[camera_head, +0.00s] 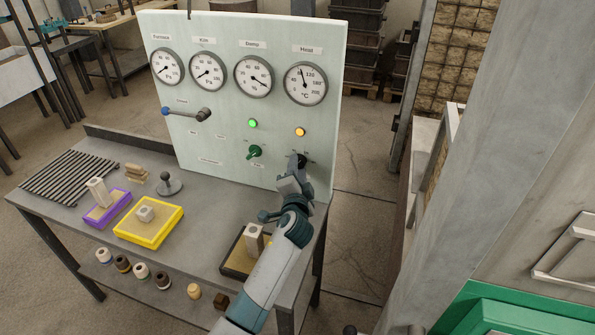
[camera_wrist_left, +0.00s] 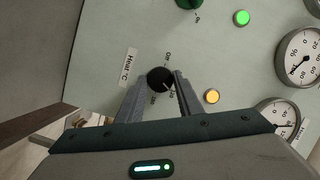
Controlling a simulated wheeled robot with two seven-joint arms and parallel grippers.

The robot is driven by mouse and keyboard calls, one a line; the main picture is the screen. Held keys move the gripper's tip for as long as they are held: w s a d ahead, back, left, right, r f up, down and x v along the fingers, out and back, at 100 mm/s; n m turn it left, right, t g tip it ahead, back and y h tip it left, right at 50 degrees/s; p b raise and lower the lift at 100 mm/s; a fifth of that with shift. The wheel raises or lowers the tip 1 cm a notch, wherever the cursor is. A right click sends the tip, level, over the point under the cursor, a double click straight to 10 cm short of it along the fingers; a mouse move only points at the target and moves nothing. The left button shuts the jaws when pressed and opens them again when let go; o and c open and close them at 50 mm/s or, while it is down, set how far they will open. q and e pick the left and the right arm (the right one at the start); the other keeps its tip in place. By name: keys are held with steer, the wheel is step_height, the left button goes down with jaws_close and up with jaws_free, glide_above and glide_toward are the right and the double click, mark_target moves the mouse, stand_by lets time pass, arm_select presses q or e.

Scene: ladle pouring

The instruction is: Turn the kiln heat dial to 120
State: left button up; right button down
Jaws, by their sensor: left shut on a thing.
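The heat dial is a small black knob (camera_wrist_left: 160,79) low on the right side of the pale panel (camera_head: 222,110), beside a "Heat °C" label in the wrist view. Its white mark points to the lower right in that view, toward small print that is hard to read. My left gripper (camera_wrist_left: 157,88) is shut on the knob, one finger on each side. In the head view my left gripper (camera_head: 298,162) largely hides the dial. The heat gauge (camera_head: 305,83) above has its needle nearly upright, a little left of the 120 mark. My right gripper is not in view.
A green knob (camera_head: 254,151) sits left of the dial, with a lit green lamp (camera_head: 252,123) and a lit orange lamp (camera_head: 300,132) above. A lever (camera_head: 187,114) sticks out farther left. A yellow tray (camera_head: 125,232) and dark tray (camera_head: 228,263) stand on the bench (camera_head: 200,205).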

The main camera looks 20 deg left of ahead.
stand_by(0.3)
arm_select(q)
steer(key=o, duration=1)
steer(key=shift+o, duration=0.2)
steer(key=shift+r, duration=0.1)
